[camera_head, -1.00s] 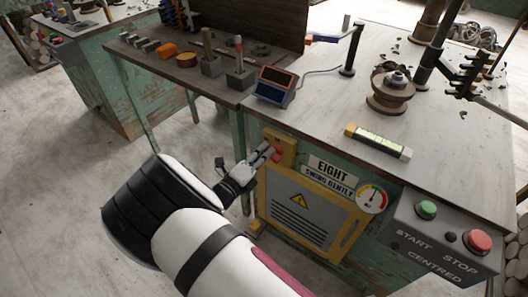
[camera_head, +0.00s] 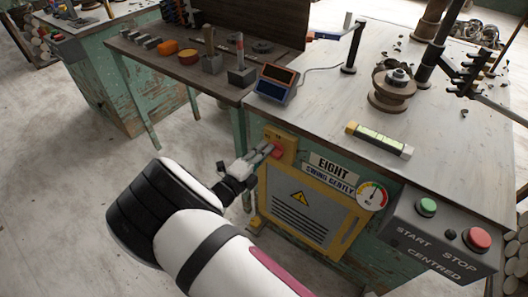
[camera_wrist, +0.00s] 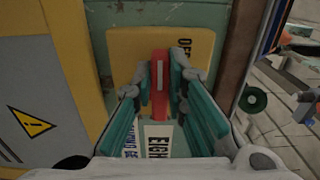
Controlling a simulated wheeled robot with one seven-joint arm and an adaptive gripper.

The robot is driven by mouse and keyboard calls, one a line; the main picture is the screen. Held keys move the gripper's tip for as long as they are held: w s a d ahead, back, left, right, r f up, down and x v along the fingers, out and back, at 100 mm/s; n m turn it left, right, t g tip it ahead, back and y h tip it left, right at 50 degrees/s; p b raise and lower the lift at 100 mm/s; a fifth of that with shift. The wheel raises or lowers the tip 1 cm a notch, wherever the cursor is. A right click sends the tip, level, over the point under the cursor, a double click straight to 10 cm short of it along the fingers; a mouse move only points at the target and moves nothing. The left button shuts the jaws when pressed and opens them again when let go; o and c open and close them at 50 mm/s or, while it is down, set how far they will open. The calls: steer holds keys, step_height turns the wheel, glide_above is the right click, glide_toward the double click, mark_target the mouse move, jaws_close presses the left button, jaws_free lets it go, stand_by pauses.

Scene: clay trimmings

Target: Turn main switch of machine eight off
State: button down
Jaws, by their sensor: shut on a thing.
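The main switch is a red handle (camera_head: 277,151) on a yellow switch box (camera_head: 283,140) on the front of machine eight, left of the plate (camera_head: 331,167) reading "EIGHT". My gripper (camera_head: 266,153) is at the switch, reaching in from the left. In the wrist view the red handle (camera_wrist: 160,85) stands between the teal fingers of my gripper (camera_wrist: 165,82), which are shut on it. The yellow backing (camera_wrist: 125,60) shows behind it, with "OFF" lettering partly visible near its upper right. The handle's base is partly hidden by the fingers.
A yellow-framed grey panel (camera_head: 302,212) with a warning triangle is below the switch. A gauge (camera_head: 372,195) and a grey start/stop box (camera_head: 447,235) are to the right. The worktop (camera_head: 330,100) overhangs above. Open floor lies left of my arm.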

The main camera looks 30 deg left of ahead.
steer(key=shift+s+a+f, duration=0.1)
steer(key=shift+s+f, duration=0.05)
steer(key=c, duration=1.6)
jaws_free()
steer(key=s, duration=0.7)
steer(key=shift+s+a, duration=0.2)
steer(key=shift+a, duration=0.05)
